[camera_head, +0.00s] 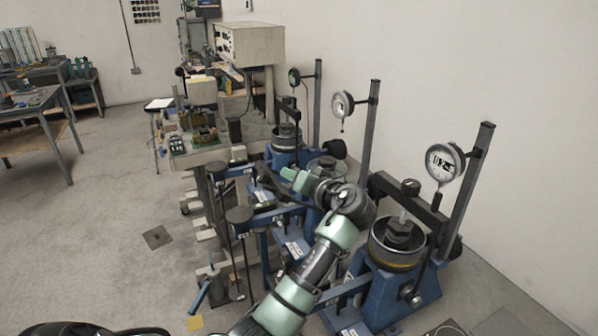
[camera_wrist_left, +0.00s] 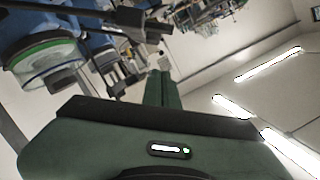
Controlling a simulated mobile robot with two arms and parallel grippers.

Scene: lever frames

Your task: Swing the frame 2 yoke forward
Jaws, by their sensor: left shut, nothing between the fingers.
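Several blue lever frames stand in a row along the wall; I cannot read which one is frame 2. The middle frame, with a dial gauge (camera_head: 342,104) on a grey post (camera_head: 367,130), is largely hidden behind my left arm. Its yoke cannot be made out clearly. The nearest frame (camera_head: 385,292) shows a dark yoke beam (camera_head: 430,214) over a round cell (camera_head: 397,243). My left gripper (camera_head: 290,175), with green fingers, is shut and empty in front of the middle frame. Its fingers (camera_wrist_left: 162,88) also show in the left wrist view, beside a clear, green-ringed cell (camera_wrist_left: 48,62).
Long lever arms with dark round ends (camera_head: 239,214) reach left from the frames. A grey bench (camera_head: 200,152) with instruments stands behind. A blue-handled tool (camera_head: 201,293) leans near the floor. Open floor (camera_head: 105,235) lies to the left; the wall is close on the right.

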